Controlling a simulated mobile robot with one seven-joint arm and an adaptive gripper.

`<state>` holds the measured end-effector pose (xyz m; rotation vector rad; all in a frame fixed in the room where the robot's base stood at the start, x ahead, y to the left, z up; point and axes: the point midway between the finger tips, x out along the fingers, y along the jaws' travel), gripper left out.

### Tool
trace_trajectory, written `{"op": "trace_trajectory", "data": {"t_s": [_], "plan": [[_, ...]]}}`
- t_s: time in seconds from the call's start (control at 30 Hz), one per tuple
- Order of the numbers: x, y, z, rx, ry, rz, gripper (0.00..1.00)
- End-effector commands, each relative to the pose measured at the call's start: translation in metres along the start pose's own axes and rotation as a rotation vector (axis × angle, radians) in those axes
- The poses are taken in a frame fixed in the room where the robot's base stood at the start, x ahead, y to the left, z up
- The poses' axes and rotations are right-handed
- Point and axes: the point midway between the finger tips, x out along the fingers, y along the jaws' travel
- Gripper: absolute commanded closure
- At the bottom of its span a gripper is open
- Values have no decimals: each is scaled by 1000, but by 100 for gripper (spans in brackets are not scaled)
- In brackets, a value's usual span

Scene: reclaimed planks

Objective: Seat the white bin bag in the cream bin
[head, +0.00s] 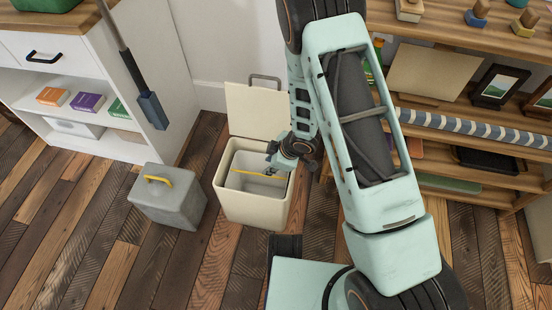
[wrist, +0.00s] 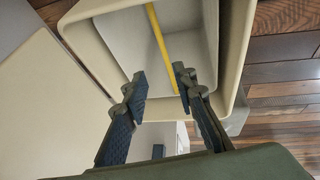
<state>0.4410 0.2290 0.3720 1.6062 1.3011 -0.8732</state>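The cream bin (head: 252,207) stands on the plank floor with its lid (head: 256,110) raised at the back. A pale grey-white liner (head: 262,161) sits inside it, below the rim; I cannot tell whether it is the white bin bag or an inner bucket. A thin yellow strip (head: 257,176) runs across its opening. My gripper (head: 273,160) is over the bin's right side. In the wrist view, my gripper (wrist: 161,80) is open, its fingers apart above the liner (wrist: 125,45). The yellow strip (wrist: 158,40) runs towards the gap between the fingers; nothing is visibly clamped.
A grey box (head: 165,200) with a yellow handle stands left of the bin. A white shelf unit (head: 75,80) is at the left, with a dark blue-ended tool (head: 151,108) in front. Wooden shelves (head: 470,40) fill the right. The floor before the grey box is clear.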

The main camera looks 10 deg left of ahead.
Motion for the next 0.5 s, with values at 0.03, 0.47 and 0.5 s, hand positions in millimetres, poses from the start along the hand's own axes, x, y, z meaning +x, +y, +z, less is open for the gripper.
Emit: {"op": "trace_trajectory", "data": {"t_s": [0.03, 0.47, 0.5], "plan": [[-10, 1, 0, 3, 2, 3, 74], [-65, 1, -1, 0, 2, 1, 74], [-67, 0, 0, 1, 2, 1, 74]]}}
